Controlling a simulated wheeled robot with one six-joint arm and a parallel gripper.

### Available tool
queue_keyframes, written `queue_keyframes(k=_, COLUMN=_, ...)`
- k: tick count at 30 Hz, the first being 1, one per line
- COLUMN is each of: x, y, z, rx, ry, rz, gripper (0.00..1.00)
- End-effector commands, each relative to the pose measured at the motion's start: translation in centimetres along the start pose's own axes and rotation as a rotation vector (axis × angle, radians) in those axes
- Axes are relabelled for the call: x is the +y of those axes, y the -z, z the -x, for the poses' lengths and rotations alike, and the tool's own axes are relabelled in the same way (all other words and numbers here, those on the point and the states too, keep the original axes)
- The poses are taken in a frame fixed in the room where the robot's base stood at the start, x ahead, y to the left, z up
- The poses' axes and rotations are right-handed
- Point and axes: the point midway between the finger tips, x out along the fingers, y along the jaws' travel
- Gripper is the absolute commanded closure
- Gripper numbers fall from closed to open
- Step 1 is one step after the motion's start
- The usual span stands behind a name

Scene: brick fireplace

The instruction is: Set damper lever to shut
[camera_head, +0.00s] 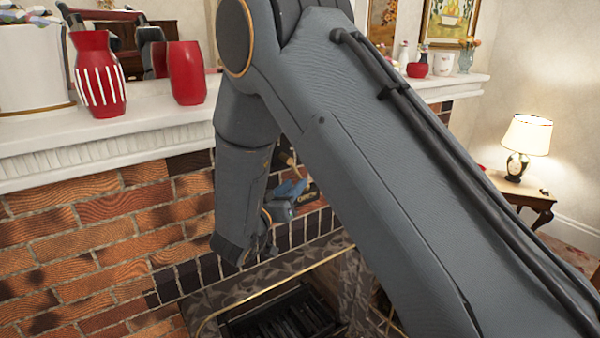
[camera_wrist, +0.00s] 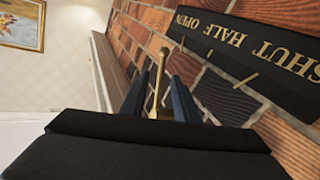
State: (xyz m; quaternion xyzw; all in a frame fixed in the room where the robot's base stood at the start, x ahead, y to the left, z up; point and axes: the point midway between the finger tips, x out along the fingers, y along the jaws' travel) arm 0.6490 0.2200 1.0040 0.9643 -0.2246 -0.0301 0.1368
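The damper lever (camera_wrist: 158,82) is a thin brass rod with a rounded end. In the wrist view it stands between the two fingers of my gripper (camera_wrist: 160,92), with a small gap seeming to show on each side. The fingers look open around it. A black plate (camera_wrist: 262,62) beside it reads SHUT, HALF and OPEN in gold, with gold tick marks. The lever is at the OPEN end, left of the ticks; SHUT is at the far right. In the head view my gripper (camera_head: 285,200) is at the brick front, and my arm hides much of the lever and plate.
The brick wall (camera_head: 100,235) is close behind the plate. A white mantel (camera_head: 110,140) above carries red vases (camera_head: 187,73) and other ornaments. The firebox with a dark grate (camera_head: 285,315) lies below. A lamp (camera_head: 525,137) stands on a side table at right.

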Motion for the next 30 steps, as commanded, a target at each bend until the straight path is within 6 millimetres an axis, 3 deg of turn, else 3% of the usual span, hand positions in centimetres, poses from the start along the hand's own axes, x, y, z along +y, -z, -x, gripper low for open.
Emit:
queue_keyframes(k=9, x=0.0, y=0.0, z=-4.5, rx=-0.002, ry=0.001, rz=0.000, gripper=0.72)
queue_keyframes(k=21, x=-0.2, y=0.0, z=-5.3, rx=-0.001, ry=0.006, rz=0.000, gripper=0.72)
queue_keyframes(k=22, x=-0.2, y=0.0, z=-5.3, rx=-0.001, ry=0.006, rz=0.000, gripper=0.74)
queue_keyframes(k=27, x=-0.2, y=0.0, z=-5.3, rx=-0.001, ry=0.006, rz=-0.001, gripper=1.00)
queue_keyframes(k=30, x=-0.1, y=0.0, z=-5.3, rx=-0.001, ry=0.005, rz=-0.001, gripper=1.00)
